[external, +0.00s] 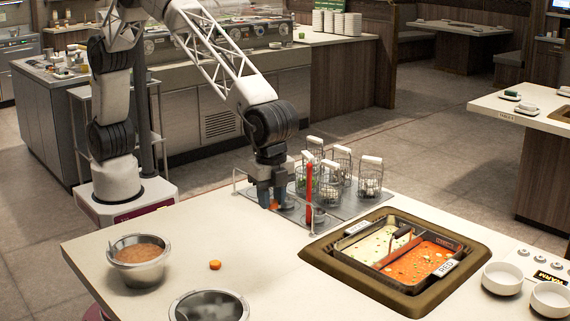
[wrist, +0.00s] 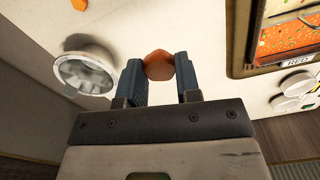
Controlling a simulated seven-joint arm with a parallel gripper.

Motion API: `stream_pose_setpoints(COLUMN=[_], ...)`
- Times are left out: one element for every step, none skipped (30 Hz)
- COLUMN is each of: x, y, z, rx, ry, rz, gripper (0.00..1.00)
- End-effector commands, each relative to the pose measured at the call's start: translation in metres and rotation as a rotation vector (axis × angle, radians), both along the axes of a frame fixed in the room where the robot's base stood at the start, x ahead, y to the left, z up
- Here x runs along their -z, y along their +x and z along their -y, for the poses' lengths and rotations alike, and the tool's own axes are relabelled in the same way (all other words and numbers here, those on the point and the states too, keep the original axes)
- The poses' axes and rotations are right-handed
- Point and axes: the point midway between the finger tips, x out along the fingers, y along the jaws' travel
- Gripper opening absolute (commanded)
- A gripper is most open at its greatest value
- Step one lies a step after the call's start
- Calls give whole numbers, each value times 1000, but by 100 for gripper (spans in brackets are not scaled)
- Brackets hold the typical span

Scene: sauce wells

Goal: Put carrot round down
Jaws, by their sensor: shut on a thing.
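My gripper (external: 271,200) is above the counter near the wire rack tray. In the wrist view its two blue-grey fingers (wrist: 160,72) are shut on an orange carrot round (wrist: 159,63). A bit of orange (external: 274,206) shows between the fingertips in the external view. A second orange carrot round (external: 215,265) lies loose on the bare counter; it also shows in the wrist view (wrist: 75,42).
A steel bowl of brown food (external: 139,262) and an empty-looking steel bowl (external: 209,306) stand at the left front. A divided pot of pale and red broth (external: 408,251) is sunk at the right. Several wire baskets (external: 341,172) stand behind my gripper. White bowls (external: 502,278) are at the right edge.

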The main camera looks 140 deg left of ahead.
Motion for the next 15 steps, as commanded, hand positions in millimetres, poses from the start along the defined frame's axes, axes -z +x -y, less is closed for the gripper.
stream_pose_setpoints(x=[-3, -3, -3, -3, -3, -3, -3, -3, -4, -4, -4, -4, -4, -4, -4], y=[-2, -4, -7, -9, -12, -15, -18, -21, -26, -29, -33, -38, -41, -45, -50], z=[-11, -17, -26, -32, -40, -50, -58, -66, -77, -86, -95, -105, -114, -122, -133], rx=[-34, -56, -88, -113, -140, -178, -208, -239, -283, -316, -350, -394, -428, -462, -506], ry=[1, 1, 1, 1, 0, 0, 0, 0, 0, 0, 0, 1, 1, 1, 1], rz=[3, 3, 3, 3, 3, 2, 3, 3, 4, 4, 4, 4, 4, 4, 4], gripper=[10, 10, 10, 10, 10, 10, 10, 10, 10, 10, 10, 10, 10, 10, 10])
